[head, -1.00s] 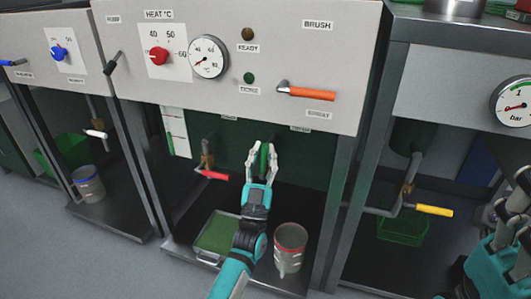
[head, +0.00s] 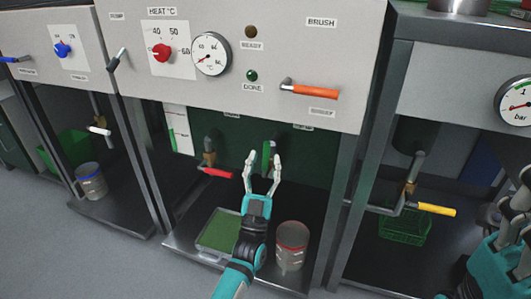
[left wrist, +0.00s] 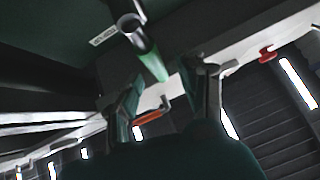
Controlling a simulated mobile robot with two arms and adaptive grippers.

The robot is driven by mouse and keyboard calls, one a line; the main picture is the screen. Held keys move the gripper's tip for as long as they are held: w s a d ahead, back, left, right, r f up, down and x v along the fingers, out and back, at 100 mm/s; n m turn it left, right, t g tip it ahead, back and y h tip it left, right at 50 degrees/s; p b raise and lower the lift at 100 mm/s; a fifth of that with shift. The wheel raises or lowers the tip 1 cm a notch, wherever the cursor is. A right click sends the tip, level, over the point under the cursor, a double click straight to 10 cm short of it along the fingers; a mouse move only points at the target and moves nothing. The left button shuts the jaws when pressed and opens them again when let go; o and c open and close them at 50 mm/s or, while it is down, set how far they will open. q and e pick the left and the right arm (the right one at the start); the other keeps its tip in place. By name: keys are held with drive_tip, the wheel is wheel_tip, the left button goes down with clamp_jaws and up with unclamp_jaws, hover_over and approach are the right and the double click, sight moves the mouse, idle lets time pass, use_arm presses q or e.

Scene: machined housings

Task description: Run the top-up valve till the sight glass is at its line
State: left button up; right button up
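The green valve handle (head: 267,158) hangs under the middle cabinet's front panel, in front of the dark green back wall. It also shows in the left wrist view (left wrist: 152,62), below a pipe end. My left gripper (head: 263,172) is open, its fingertips spread just below and around the handle's lower end, with no clear contact. Its fingers (left wrist: 163,92) stand apart in the left wrist view too. The sight glass (head: 179,130) is a pale upright strip left of the handle, with green low in it; its exact level and line are too small to read. My right gripper (head: 519,207) is partly cut off at the right edge.
A red-handled tap (head: 217,173) is left of the gripper. A green-lined tray (head: 218,232) and a red-banded can (head: 292,246) stand on the shelf beneath. The panel above carries an orange lever (head: 313,90), a dial (head: 211,54) and a DONE lamp (head: 252,75).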

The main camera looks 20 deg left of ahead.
use_arm(q)
drive_tip(key=v, duration=0.9)
idle(7.1)
